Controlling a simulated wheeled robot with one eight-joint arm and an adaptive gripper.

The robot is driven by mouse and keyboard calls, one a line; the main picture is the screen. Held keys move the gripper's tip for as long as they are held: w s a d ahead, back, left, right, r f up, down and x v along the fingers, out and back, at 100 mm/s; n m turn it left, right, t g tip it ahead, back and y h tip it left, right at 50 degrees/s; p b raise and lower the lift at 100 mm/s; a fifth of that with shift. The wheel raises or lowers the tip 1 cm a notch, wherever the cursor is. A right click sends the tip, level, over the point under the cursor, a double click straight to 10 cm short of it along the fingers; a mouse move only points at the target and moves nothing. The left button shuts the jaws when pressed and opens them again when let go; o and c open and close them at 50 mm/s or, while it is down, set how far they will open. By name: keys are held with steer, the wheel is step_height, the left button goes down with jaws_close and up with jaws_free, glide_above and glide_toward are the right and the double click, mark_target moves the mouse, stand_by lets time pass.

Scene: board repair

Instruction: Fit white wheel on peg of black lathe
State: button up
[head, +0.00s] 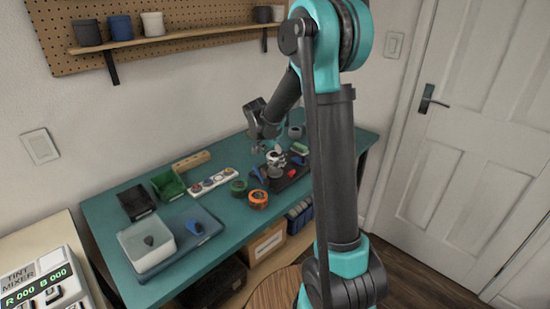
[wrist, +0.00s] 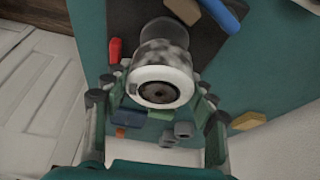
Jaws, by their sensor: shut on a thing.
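The white wheel (wrist: 183,88), a pale ring with a dark centre, is between the fingers of my gripper (wrist: 158,90) in the wrist view. My gripper is shut on it. A mottled grey-white rounded part (wrist: 165,45) shows just behind the wheel; I cannot tell whether they touch. The black lathe (wrist: 128,20) lies beyond, with a red part and a blue part on it. In the head view my gripper (head: 272,143) is over the lathe (head: 292,178) at the bench's far right, with the wheel small there. The peg cannot be made out.
The teal bench (head: 110,215) holds green tape (head: 238,187), orange tape (head: 258,199), a power strip (head: 213,182), a green bin (head: 167,185), a black bin (head: 136,202) and a white box (head: 146,245). A pegboard shelf (head: 170,37) is above.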

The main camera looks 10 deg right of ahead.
steer(key=shift+f, duration=1.85)
stand_by(1.8)
steer(key=o, duration=1.3)
steer(key=o, duration=0.4)
steer(key=shift+r, duration=3.5)
